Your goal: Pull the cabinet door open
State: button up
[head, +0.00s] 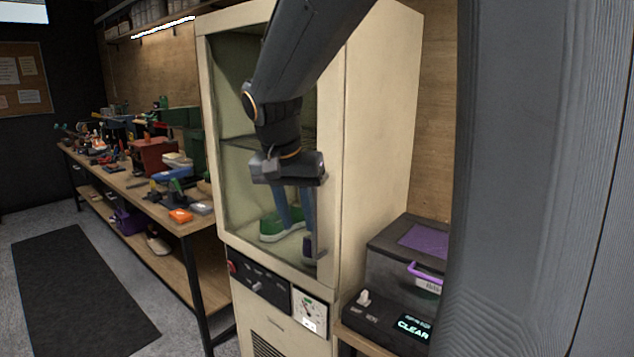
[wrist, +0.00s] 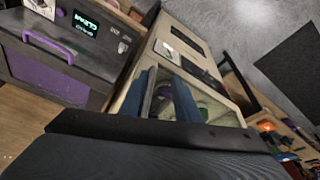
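The cream cabinet (head: 383,130) stands in the middle of the head view. Its glass-fronted door (head: 236,92) looks closed, and a green shoe (head: 270,228) shows behind the glass. A slim upright handle (head: 321,225) runs along the door's right side; in the wrist view it shows as a dark bar (wrist: 147,93). My gripper (head: 295,222) hangs in front of the door with its fingers down and apart.
A control panel (head: 260,282) sits below the door. A dark box with a purple handle (head: 425,272) and a display unit (head: 390,322) stand to the right. A cluttered workbench (head: 135,185) is on the left. The floor by the black mat (head: 75,290) is clear.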

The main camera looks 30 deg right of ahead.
jog(key=w+d+r+m+h+p, duration=0.1)
jog(key=d+r+m+p, duration=0.15)
jog(key=r, duration=0.55)
jog(key=x, duration=0.8)
jog(key=shift+w+d+p, duration=0.2)
jog(key=shift+d+p, duration=0.1)
jog(key=shift+p, duration=0.15)
grip_shut()
